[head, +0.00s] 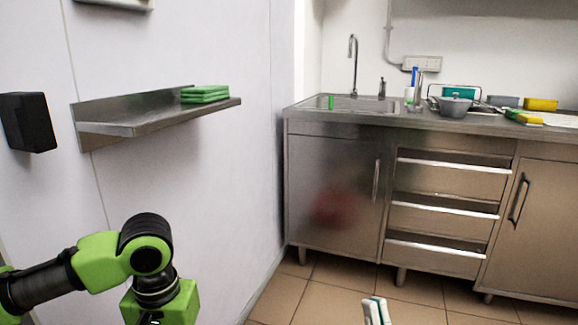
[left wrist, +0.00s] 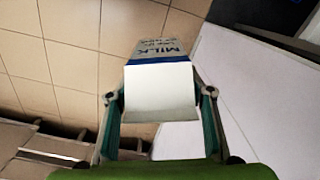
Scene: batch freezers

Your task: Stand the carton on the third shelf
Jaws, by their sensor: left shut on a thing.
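In the left wrist view, a white carton (left wrist: 160,92) with a blue band and the word MILK sits between the fingers of my left gripper (left wrist: 160,105). The gripper is shut on it, with a pad on each side, and the carton's far end points away over the floor. In the head view my left arm comes in from the left, but its fingers and the carton are below the picture. My right gripper (head: 376,311) shows only its fingertips at the bottom edge, close together with nothing between them. I cannot identify a third shelf in either view.
A steel wall shelf (head: 150,113) holds folded green cloths (head: 205,94). A black box (head: 28,122) is on the left wall. A steel sink cabinet (head: 335,190) and counter with dishes stand at the back right. Tiled floor (head: 320,296) before them is clear.

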